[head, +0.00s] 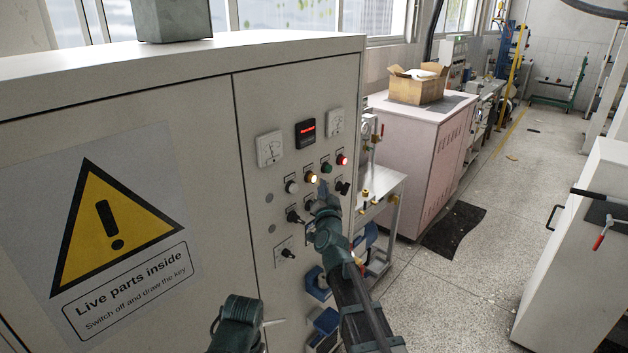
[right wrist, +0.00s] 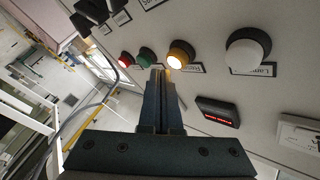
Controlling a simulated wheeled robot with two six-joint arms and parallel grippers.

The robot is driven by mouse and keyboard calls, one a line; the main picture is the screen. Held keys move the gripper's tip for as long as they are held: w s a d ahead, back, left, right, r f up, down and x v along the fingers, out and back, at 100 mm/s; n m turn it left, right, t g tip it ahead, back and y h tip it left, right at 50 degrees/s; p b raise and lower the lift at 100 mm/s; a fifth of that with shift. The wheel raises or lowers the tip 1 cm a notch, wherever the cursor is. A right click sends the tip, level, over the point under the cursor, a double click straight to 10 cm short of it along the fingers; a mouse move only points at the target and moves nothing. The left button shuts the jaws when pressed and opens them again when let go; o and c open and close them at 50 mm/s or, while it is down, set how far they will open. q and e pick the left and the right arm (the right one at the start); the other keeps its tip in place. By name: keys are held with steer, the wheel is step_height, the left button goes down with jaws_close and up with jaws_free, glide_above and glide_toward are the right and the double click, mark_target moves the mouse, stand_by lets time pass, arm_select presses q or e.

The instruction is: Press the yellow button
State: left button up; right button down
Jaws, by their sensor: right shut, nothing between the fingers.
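The yellow button (head: 312,177) glows on the grey cabinet front, in a row between a white button (head: 292,187) and a green button (head: 326,168). It also shows lit in the right wrist view (right wrist: 181,56). My right gripper (head: 323,190) is shut and empty, with its fingers pointing at the panel. In the right wrist view its tips (right wrist: 158,71) lie just left of the yellow button, near the green one (right wrist: 146,56). I cannot tell whether they touch the panel.
A red button (head: 342,160) lies right of the green one. A red display (head: 306,133) sits between two gauges above, and black knobs (head: 294,217) lie below. A metal side table (head: 380,185) stands right of the cabinet. The floor (head: 430,290) further right is mostly clear.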

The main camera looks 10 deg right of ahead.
steer(key=shift+w, duration=0.1)
steer(key=shift+w+a, duration=0.25)
stand_by(0.3)
steer(key=shift+w+a, duration=0.3)
steer(key=shift+w, duration=0.05)
stand_by(0.9)
stand_by(0.4)
steer(key=shift+s+d, duration=0.55)
steer(key=shift+s, duration=0.1)
steer(key=shift+s+d, duration=0.8)
steer(key=shift+s, duration=0.2)
steer(key=shift+s+d, duration=0.75)
steer(key=shift+s, duration=0.25)
